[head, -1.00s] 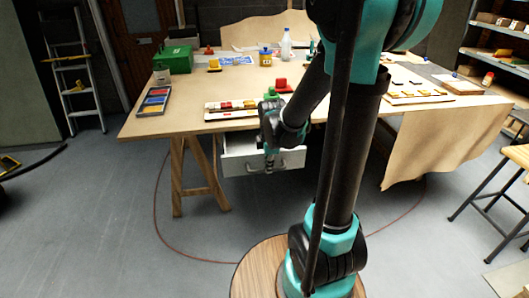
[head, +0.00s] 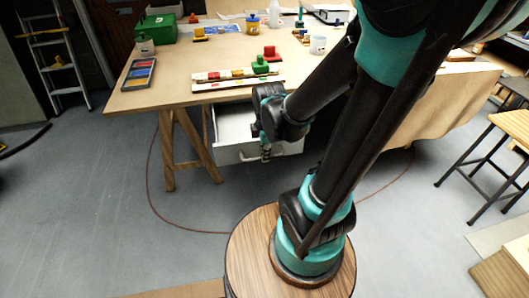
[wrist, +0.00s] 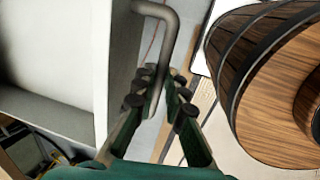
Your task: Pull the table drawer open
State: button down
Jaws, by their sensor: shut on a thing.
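The white table drawer (head: 230,153) stands pulled out from under the wooden table (head: 130,103), and its inside shows in the head view. In the wrist view the drawer's inside (wrist: 55,45) fills the left, and its grey bent metal handle (wrist: 160,12) runs down between my fingers. My gripper (head: 266,153) is at the drawer front, shut on the handle; it also shows in the wrist view (wrist: 160,97). My arm hides part of the drawer's right side.
A wooden trestle leg (head: 167,150) stands left of the drawer. A stool (head: 495,150) is at the right. Blocks, a green box (head: 156,27) and mugs are on the tabletop. The floor before the drawer is clear except for a thin red cable (head: 150,190).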

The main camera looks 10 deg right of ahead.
jog(key=c, duration=1.6)
grip_release()
jog(key=shift+s+r, duration=0.35)
jog(key=shift+r, duration=1.6)
jog(key=shift+s+r, duration=0.4)
jog(key=shift+r, duration=1.6)
jog(key=shift+s+r, duration=0.35)
jog(key=shift+r, duration=1.6)
